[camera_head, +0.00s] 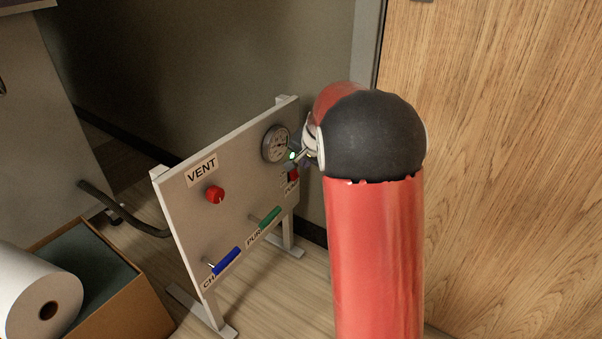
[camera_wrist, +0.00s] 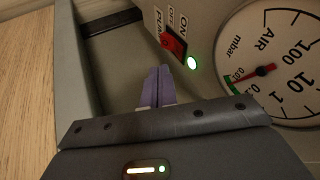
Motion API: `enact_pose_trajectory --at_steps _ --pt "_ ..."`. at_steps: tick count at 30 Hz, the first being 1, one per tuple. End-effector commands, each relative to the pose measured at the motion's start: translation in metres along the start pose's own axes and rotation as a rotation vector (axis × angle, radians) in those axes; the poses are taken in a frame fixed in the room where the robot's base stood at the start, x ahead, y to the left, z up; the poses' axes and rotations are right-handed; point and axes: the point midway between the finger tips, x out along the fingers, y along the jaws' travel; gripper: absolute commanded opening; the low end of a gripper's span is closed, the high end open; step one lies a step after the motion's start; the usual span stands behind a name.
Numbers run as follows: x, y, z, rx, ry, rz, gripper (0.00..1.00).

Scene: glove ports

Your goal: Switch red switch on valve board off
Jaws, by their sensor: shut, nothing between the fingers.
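The valve board (camera_head: 232,225) is a grey panel standing on legs. Its red switch (camera_wrist: 172,43) shows in the wrist view beside a label reading ON, OFF and PUMP. In the head view the red switch (camera_head: 293,174) sits at the board's right side, close to my arm. A green lamp (camera_wrist: 193,63) beside it is lit; it also shows in the head view (camera_head: 292,156). My gripper (camera_wrist: 160,72) is shut and empty, its purple fingertips just below the switch in the wrist picture. I cannot tell whether they touch it. In the head view my arm hides most of the gripper.
The board also bears a round gauge (camera_head: 276,144), a red VENT knob (camera_head: 215,194), a green lever (camera_head: 265,221) and a blue lever (camera_head: 226,261). A cardboard box (camera_head: 128,309) and a white roll (camera_head: 38,290) stand at lower left. A wooden door (camera_head: 500,150) is at right.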

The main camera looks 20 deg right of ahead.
Motion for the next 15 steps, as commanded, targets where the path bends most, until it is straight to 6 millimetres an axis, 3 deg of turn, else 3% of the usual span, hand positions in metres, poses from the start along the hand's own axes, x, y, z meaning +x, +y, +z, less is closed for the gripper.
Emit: enact_pose_trajectory --at_steps 5,15 --pt "0.018 0.001 0.002 -0.001 -0.003 0.002 0.00" --pt "0.079 0.001 0.001 -0.001 -0.002 0.002 0.00"
